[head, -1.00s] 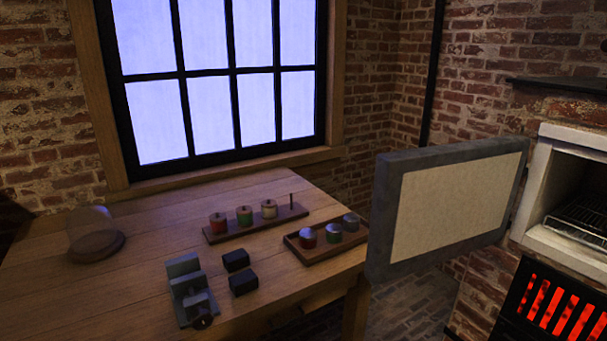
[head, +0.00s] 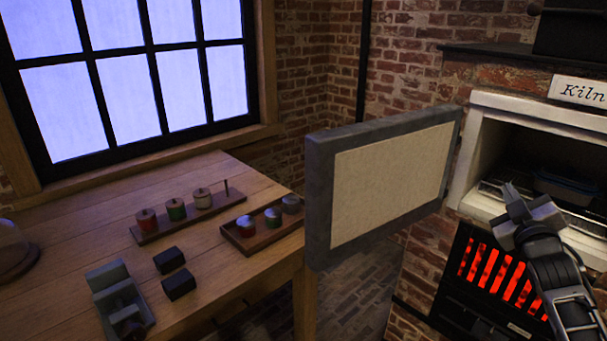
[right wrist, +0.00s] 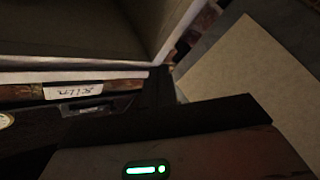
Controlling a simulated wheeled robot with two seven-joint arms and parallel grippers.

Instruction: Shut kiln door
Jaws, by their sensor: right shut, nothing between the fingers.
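The kiln (head: 468,190) stands at the right with its white-framed mouth open. Its door (head: 390,185), a grey-rimmed slab with a cream inner face, hangs wide open on the left side of the mouth. The door's cream face also shows at the right of the right wrist view (right wrist: 245,75). My right gripper (head: 512,198) is shut and empty, in front of the kiln mouth and to the right of the door, apart from it in the head view. A blue-rimmed tray (head: 568,186) sits inside the kiln. My left gripper is not in view.
Red glowing bars (head: 490,268) show below the kiln mouth. A wooden table (head: 75,235) at the left holds a rack (head: 180,226) of jars, a small tray (head: 262,246), a vise (head: 118,298) and two dark blocks. Brick floor shows between table and kiln.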

